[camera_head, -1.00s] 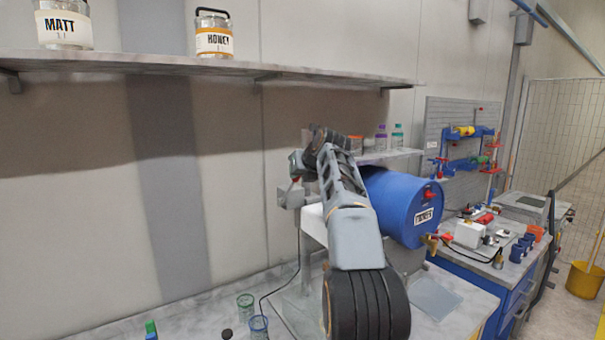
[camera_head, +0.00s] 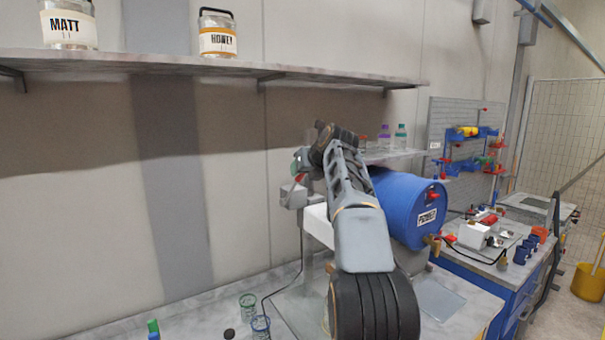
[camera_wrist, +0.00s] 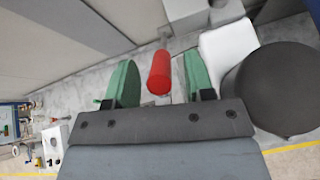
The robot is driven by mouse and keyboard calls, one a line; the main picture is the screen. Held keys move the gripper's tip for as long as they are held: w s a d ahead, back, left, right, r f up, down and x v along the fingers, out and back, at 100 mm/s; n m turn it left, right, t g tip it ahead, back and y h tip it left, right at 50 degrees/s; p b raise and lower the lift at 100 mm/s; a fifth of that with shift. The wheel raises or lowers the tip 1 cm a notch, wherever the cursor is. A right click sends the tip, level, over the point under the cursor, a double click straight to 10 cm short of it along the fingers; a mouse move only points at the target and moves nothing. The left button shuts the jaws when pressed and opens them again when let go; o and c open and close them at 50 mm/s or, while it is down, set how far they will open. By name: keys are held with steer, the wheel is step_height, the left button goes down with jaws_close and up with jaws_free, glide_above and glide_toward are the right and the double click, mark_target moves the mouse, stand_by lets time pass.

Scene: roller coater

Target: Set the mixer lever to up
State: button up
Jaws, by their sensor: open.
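The mixer lever has a red handle (camera_wrist: 159,73), which shows in the wrist view between the two green fingers of my gripper (camera_wrist: 160,80). The fingers stand open, with a gap on each side of the handle. In the head view a small bit of the red handle (camera_head: 299,177) shows under my gripper (camera_head: 301,160), above the grey box of the mixer (camera_head: 293,196). My arm hides much of the mixer, and the lever's pivot is hard to make out.
A blue drum (camera_head: 405,210) lies on its side just right of my arm. A shelf (camera_head: 200,64) with jars runs along the wall above. Glasses (camera_head: 260,326) stand on the counter at the front. A smaller shelf (camera_head: 390,154) holds bottles behind the drum.

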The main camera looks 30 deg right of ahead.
steer(key=v, duration=1.2)
steer(key=shift+b, duration=0.45)
steer(key=shift+s, duration=0.1)
